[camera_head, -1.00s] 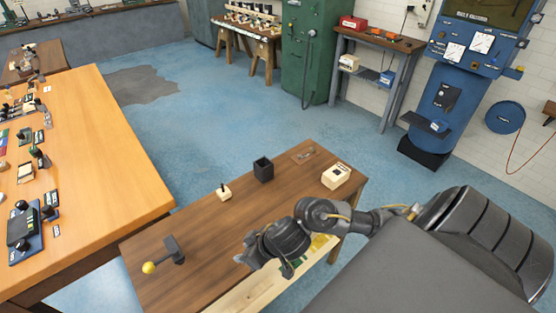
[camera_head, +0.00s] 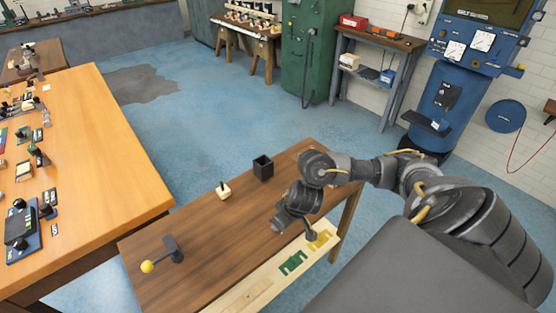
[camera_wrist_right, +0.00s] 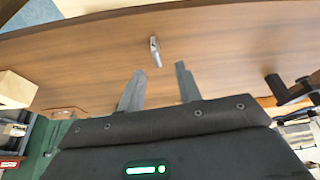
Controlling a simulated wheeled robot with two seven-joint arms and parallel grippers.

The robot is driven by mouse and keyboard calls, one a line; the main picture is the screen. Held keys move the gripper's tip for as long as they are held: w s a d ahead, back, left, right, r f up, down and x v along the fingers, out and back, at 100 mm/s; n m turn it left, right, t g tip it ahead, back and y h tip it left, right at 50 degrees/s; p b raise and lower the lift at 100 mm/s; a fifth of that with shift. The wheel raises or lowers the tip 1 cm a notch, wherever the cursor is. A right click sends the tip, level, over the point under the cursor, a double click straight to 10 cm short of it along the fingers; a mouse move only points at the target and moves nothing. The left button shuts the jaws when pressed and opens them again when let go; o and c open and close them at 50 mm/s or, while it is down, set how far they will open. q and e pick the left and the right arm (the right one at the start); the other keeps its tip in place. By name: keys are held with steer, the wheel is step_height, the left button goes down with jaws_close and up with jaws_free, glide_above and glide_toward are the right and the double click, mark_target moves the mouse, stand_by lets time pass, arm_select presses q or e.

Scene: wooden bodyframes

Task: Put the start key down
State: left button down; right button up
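In the right wrist view a small silver, key-like piece (camera_wrist_right: 155,52) lies on the brown tabletop (camera_wrist_right: 90,60), just beyond and between my right fingertips. My right gripper (camera_wrist_right: 159,72) has its two grey fingers apart, and nothing shows clasped between them. In the head view my right gripper (camera_head: 284,220) is low over the right part of the wooden table (camera_head: 215,245). The silver piece cannot be seen there; my arm hides that part of the tabletop. My left gripper is in neither view.
A black open box (camera_head: 263,168), a cream switch block (camera_head: 223,190) and a yellow-knobbed lever (camera_head: 165,255) stand on the table. A pale shelf (camera_head: 250,290) with green and yellow shapes runs along its near side. A cream block (camera_wrist_right: 15,90) shows in the wrist view.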

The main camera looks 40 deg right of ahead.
steer(key=b+x, duration=0.1)
steer(key=x, duration=0.1)
steer(key=b+x, duration=0.1)
steer(key=x, duration=0.1)
steer(key=shift+d+f, duration=0.2)
steer(key=shift+f, duration=0.25)
steer(key=shift+w+f, duration=0.25)
steer(key=shift+f, duration=0.15)
steer(key=shift+c, duration=0.4)
jaws_close()
